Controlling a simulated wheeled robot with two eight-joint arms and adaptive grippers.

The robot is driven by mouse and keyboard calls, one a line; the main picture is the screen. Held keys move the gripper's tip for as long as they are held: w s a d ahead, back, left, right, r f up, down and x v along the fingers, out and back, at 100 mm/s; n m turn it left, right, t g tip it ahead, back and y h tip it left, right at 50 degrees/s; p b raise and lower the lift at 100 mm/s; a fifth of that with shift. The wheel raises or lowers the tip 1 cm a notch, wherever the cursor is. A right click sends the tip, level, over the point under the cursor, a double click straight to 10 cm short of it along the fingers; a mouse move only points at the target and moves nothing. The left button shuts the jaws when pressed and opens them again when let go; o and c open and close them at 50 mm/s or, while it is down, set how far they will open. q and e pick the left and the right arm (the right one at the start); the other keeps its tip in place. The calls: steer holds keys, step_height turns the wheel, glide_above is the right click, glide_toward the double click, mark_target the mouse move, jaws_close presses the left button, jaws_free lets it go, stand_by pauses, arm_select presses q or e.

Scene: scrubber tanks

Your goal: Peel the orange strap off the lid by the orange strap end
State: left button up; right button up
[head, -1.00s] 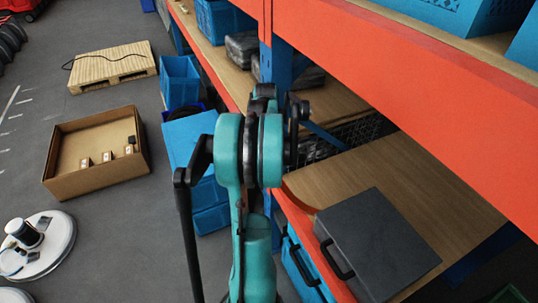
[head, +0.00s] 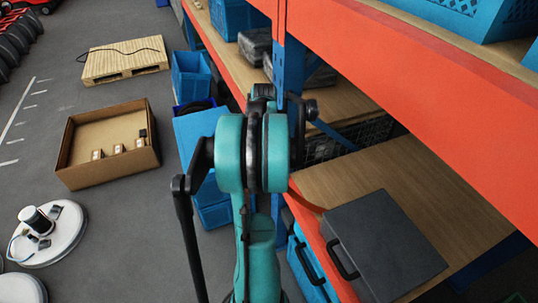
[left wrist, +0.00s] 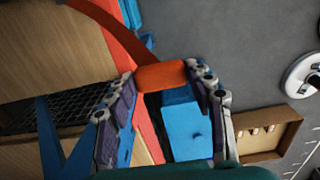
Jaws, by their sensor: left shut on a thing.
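In the left wrist view my left gripper (left wrist: 164,78) is shut on the orange strap end (left wrist: 160,75), which lies between its two fingertips. The orange strap (left wrist: 128,38) curves from there up to the top left, past the wooden shelf, and leaves the picture. In the head view a short curved piece of the strap (head: 305,199) shows beside my teal arm; my arm hides the gripper and the strap end there. A dark grey case (head: 385,248) with a black handle lies on the shelf. I cannot tell which surface is the lid. My right gripper is in neither view.
An orange-edged wooden shelf (head: 400,180) runs along the right, under an orange beam (head: 430,90). Blue bins (head: 190,75) stand beside the rack. A cardboard box (head: 107,165), a pallet (head: 125,70) and a round white base (head: 62,240) are on the open grey floor at left.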

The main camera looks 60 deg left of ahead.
arm_select(q)
steer(key=w+d, duration=0.3)
steer(key=w, duration=0.8)
steer(key=w+d, duration=0.2)
steer(key=w, duration=1)
steer(key=shift+d, duration=0.4)
stand_by(1.0)
steer(key=shift+s, duration=0.1)
steer(key=shift+f+b, duration=8.1)
steer(key=shift+f, duration=4.1)
